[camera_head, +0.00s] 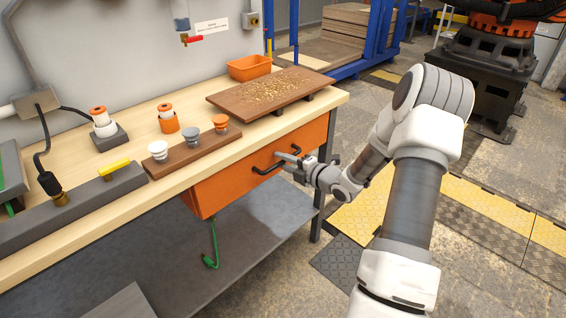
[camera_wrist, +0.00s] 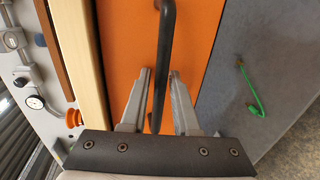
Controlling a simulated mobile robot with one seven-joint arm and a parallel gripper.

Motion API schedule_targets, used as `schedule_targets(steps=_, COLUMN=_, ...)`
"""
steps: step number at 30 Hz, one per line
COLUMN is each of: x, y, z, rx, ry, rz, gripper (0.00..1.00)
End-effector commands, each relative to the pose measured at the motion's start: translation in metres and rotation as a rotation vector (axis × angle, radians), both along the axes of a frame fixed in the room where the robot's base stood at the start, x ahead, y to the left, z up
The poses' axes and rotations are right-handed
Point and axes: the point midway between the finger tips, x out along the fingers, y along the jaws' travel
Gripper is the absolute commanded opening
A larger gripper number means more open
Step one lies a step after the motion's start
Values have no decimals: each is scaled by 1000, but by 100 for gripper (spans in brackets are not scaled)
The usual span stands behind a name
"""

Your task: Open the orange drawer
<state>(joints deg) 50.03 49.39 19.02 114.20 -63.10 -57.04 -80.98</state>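The orange drawer (camera_head: 240,176) sits under the wooden workbench top, and its front looks flush under the bench edge. Its black bar handle (camera_head: 268,166) runs along the front. In the wrist view the handle (camera_wrist: 165,60) passes between the two fingers of my gripper (camera_wrist: 160,85), with the orange drawer front (camera_wrist: 200,40) behind it. The fingers are apart, with a visible gap on both sides of the handle. In the head view my gripper (camera_head: 290,158) is at the right part of the handle.
The bench (camera_head: 328,100) carries a brown board (camera_head: 235,98) with small grains, an orange bin (camera_head: 249,67) and a strip with several knobs (camera_head: 190,155). Open floor lies in front, right of the bench.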

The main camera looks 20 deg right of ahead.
Motion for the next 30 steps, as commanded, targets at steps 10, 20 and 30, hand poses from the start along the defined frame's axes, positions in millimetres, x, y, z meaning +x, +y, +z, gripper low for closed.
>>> schedule_targets(steps=10, x=0, y=0, z=0, rx=0, ry=0, rz=0, gripper=0)
schedule_targets(steps=20, x=0, y=0, z=0, rx=0, ry=-1, rz=0, gripper=0)
schedule_targets(steps=30, x=0, y=0, z=0, rx=0, ry=-1, rz=-1, gripper=0)
